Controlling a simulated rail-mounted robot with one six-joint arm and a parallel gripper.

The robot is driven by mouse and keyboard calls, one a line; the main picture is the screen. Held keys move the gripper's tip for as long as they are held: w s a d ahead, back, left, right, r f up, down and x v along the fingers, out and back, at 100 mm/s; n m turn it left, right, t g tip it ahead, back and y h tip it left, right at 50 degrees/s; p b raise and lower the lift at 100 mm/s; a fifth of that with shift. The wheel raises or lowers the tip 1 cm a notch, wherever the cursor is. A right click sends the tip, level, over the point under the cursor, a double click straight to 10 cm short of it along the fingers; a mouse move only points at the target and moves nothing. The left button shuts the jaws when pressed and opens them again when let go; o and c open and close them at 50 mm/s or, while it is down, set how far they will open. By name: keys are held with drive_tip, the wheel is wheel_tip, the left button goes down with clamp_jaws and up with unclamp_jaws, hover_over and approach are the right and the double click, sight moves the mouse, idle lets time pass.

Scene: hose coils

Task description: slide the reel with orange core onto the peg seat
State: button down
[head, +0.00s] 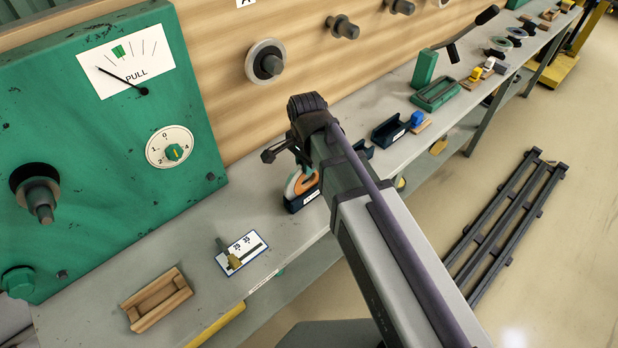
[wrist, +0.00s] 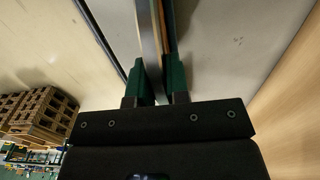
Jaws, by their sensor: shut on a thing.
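The reel with the orange core (head: 292,186) is partly visible in the head view, a pale rim around an orange middle, upright at a dark blue holder on the bench. I cannot tell whether it touches the holder. In the wrist view the reel shows edge-on (wrist: 149,40) between the green fingers of my gripper (wrist: 158,85), which is shut on it. In the head view my arm hides much of the gripper and the reel's right side. A dark peg (head: 40,205) sticks out of the green panel at left; other pegs (head: 342,27) stick out of the wooden wall.
The dark blue holder (head: 303,203) has a white label. A pale disc (head: 268,62) sits on a wall peg. A scale card (head: 241,254) and a wooden tray (head: 156,299) lie on the near bench. More holders (head: 390,132) stand farther right. Bare bench lies between card and holder.

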drive_tip(key=shift+r, duration=0.1)
drive_tip(key=shift+r+p, duration=0.35)
drive_tip(key=shift+p, duration=0.1)
drive_tip(key=shift+r+p, duration=0.3)
wheel_tip(320, 180, up, 5)
drive_tip(key=p, duration=0.5)
drive_tip(key=shift+f, duration=0.1)
drive_tip(key=c, duration=1.6)
unclamp_jaws()
drive_tip(key=shift+c, duration=0.2)
clamp_jaws()
